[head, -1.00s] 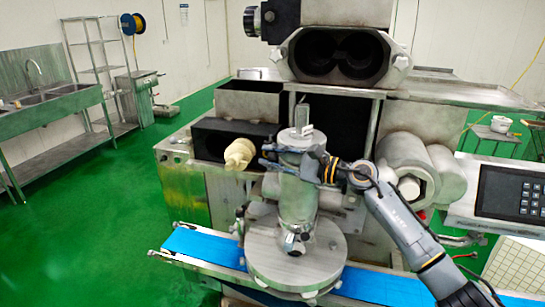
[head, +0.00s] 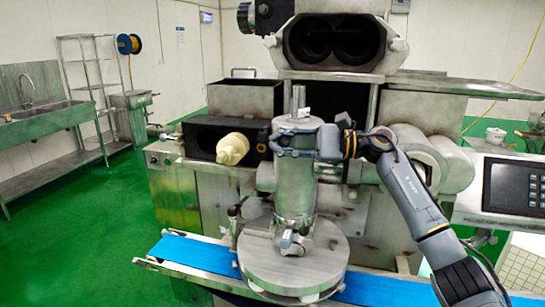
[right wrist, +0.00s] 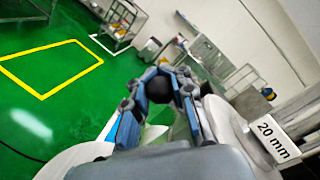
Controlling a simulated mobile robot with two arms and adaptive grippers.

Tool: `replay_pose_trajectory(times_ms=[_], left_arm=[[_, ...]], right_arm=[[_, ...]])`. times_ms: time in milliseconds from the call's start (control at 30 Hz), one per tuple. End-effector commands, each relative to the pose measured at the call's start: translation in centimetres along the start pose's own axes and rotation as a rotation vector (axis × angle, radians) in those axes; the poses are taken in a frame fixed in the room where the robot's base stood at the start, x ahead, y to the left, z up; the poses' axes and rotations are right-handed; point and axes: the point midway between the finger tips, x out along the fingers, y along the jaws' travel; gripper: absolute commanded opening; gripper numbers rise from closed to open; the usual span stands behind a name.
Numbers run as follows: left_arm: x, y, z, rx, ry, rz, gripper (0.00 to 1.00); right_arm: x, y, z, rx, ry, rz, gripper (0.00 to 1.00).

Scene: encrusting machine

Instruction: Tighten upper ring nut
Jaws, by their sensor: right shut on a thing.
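The upper ring nut (head: 297,124) is a grey metal collar at the top of the upright metal cylinder (head: 295,195) in the head view. My right gripper (head: 281,144) reaches in from the right, and its fingers lie level across the collar's side, shut on it. The far finger's contact is hidden behind the collar. In the right wrist view, the fingers of this gripper (right wrist: 161,118) stand apart with a dark round shape between them; I cannot tell what it is. My left gripper is not in view.
The cylinder stands on a round metal disc (head: 320,262) above a blue belt (head: 195,250). Machine housings rise behind, and a control panel (head: 513,187) is at the right. Green floor is open at the left.

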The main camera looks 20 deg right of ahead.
Motion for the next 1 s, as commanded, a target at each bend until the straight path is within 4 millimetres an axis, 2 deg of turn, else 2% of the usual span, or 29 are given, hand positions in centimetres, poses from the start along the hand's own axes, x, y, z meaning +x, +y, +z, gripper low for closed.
replay_pose_trajectory(times_ms=[33, 200, 867, 900, 1000], left_arm=[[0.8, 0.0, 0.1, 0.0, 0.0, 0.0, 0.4], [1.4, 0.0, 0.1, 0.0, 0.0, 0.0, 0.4], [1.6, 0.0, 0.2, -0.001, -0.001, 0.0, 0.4], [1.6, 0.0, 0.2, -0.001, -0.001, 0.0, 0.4], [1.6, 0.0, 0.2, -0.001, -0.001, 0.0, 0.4]], right_arm=[[-0.4, 0.2, -0.3, 0.003, -0.016, 0.01, 0.0], [-1.2, 0.2, 0.0, 0.003, -0.08, 0.053, 0.0], [-1.9, 0.1, 0.2, 0.004, -0.13, 0.086, 0.0], [-1.9, 0.1, 0.2, 0.003, -0.13, 0.086, 0.23], [-1.9, 0.1, 0.2, 0.003, -0.131, 0.087, 0.43]])
